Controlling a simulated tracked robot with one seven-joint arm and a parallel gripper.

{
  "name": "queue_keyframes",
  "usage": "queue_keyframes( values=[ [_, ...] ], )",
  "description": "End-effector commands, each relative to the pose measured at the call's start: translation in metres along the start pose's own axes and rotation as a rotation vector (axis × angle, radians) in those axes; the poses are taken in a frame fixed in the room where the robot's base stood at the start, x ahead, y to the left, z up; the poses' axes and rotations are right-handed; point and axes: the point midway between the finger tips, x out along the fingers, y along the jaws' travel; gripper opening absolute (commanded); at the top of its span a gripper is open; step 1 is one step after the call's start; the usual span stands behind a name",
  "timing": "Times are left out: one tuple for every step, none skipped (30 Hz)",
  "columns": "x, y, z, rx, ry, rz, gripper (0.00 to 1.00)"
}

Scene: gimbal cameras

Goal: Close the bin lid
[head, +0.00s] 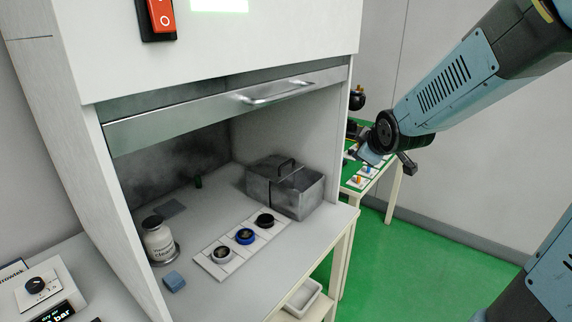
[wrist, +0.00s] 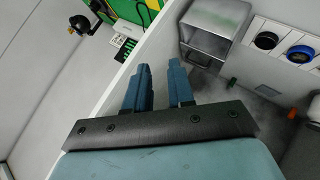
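The lid's exact position is unclear from this angle. In the wrist view the bin (wrist: 218,22) is at the upper right, beyond the fingers. My gripper (head: 385,160) is outside the cabinet, to the right of the bin and apart from it. In the wrist view my gripper (wrist: 159,68) shows its two blue fingers apart, with nothing between them.
The cabinet's right wall (head: 300,120) stands between my gripper and the bin. A raised sash with a handle (head: 275,92) spans the opening. A jar (head: 158,240) and a tray of round containers (head: 222,255) stand inside.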

Motion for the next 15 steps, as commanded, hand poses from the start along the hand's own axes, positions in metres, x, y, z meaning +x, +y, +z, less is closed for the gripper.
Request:
queue_keyframes(
  values=[
    [0.018, -0.005, -0.005, -0.066, 0.028, 0.004, 0.23],
    [0.026, -0.007, -0.009, -0.107, 0.048, 0.012, 0.23],
    [0.038, -0.009, -0.013, -0.161, 0.074, 0.024, 0.23],
    [0.046, -0.011, -0.016, -0.200, 0.095, 0.034, 0.23],
    [0.054, -0.014, -0.020, -0.239, 0.115, 0.044, 0.23],
    [0.064, -0.018, -0.024, -0.291, 0.143, 0.057, 0.23],
    [0.072, -0.021, -0.027, -0.329, 0.163, 0.068, 0.23],
    [0.080, -0.025, -0.030, -0.366, 0.183, 0.079, 0.23],
    [0.089, -0.030, -0.034, -0.415, 0.210, 0.094, 0.23],
    [0.096, -0.033, -0.037, -0.452, 0.230, 0.107, 0.23],
    [0.103, -0.037, -0.040, -0.487, 0.251, 0.121, 0.23],
    [0.111, -0.043, -0.044, -0.534, 0.277, 0.140, 0.23],
    [0.118, -0.048, -0.046, -0.569, 0.298, 0.154, 0.23],
    [0.124, -0.053, -0.049, -0.602, 0.317, 0.167, 0.23],
    [0.131, -0.060, -0.052, -0.644, 0.344, 0.187, 0.23]
  ],
)
